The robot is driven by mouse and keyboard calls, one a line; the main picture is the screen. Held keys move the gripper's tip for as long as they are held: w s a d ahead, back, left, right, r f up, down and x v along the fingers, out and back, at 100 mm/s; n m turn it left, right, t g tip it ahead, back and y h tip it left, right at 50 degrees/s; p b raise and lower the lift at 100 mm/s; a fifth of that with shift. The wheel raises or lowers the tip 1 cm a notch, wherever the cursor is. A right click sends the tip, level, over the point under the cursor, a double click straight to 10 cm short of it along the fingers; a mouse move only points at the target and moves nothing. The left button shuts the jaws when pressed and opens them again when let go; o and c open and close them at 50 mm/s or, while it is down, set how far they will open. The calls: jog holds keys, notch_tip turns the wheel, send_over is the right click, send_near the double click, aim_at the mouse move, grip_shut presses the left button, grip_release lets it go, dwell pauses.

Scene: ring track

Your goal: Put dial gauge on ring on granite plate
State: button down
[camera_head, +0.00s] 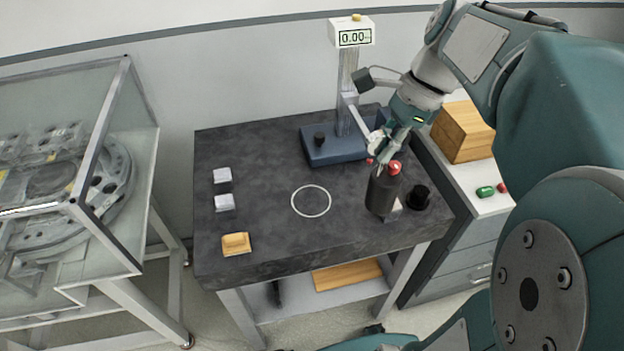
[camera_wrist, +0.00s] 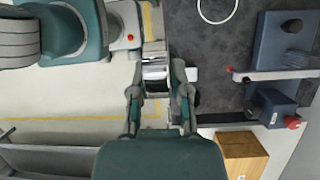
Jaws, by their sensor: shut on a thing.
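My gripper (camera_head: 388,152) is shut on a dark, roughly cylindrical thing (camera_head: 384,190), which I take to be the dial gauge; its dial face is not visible. It hangs below the fingers over the right part of the granite plate (camera_head: 265,170). The white ring (camera_head: 311,201) is an empty outline on the plate, left of the held thing. It also shows in the wrist view (camera_wrist: 218,8).
A blue measuring stand (camera_head: 327,152) with a digital display (camera_head: 353,37) stands behind. Two pale blocks (camera_head: 222,175) and a yellow block (camera_head: 236,244) lie at the left. A black cylinder (camera_head: 419,196) stands right of the held thing. A wooden box (camera_head: 463,133) sits on the side cabinet.

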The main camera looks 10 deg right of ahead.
jog(key=shift+w+a+f, duration=0.2)
jog(key=shift+w, duration=0.35)
jog(key=w+a+f, duration=0.7)
jog(key=w+f, duration=0.4)
jog(key=f, duration=0.1)
jog(key=shift+f, duration=0.3)
jog(key=c, duration=0.6)
grip_release()
jog(key=shift+f, duration=0.15)
